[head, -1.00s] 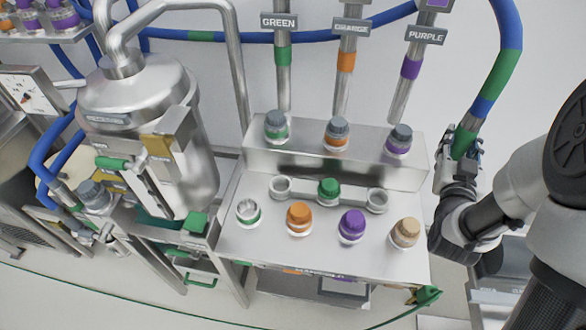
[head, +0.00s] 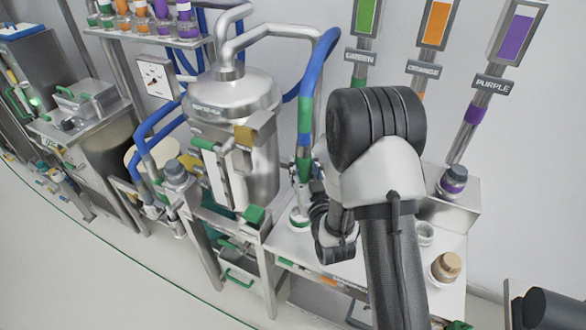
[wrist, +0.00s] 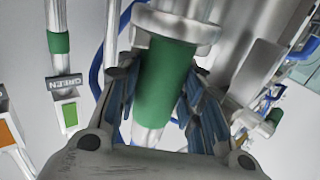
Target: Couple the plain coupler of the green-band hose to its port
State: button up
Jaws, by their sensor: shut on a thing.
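The blue hose with the green band (head: 305,122) comes down from the upper right of the tank to the bench in the head view. My gripper (head: 311,178) is shut around its lower end. In the wrist view my gripper's fingers (wrist: 157,95) close on both sides of the green sleeve (wrist: 165,82). The plain metal coupler (wrist: 178,28) is beyond the fingertips, at the top of that view. In the head view the hose end stands roughly upright over the white-and-green port (head: 299,220) on the bench's left side. I cannot tell whether coupler and port are touching.
The steel tank (head: 238,135) stands close to the left of the hose. A tan-capped port (head: 446,266) and an open port (head: 424,234) are to the right on the bench. A purple-banded coupler (head: 453,180) is behind. My arm hides the bench's middle.

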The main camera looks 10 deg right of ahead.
jog(key=shift+a+f, duration=0.25)
jog(key=shift+f, duration=0.3)
jog(key=shift+f+b, duration=1.25)
jog(key=shift+f, duration=1.1)
jog(key=shift+s+r, duration=0.2)
jog(key=shift+r, duration=0.05)
jog(key=shift+f+b, duration=0.15)
jog(key=shift+b, duration=0.25)
jog(key=shift+f+b, duration=1.45)
jog(key=shift+b, duration=0.4)
jog(key=shift+f+b, duration=1.1)
jog(key=shift+b, duration=0.15)
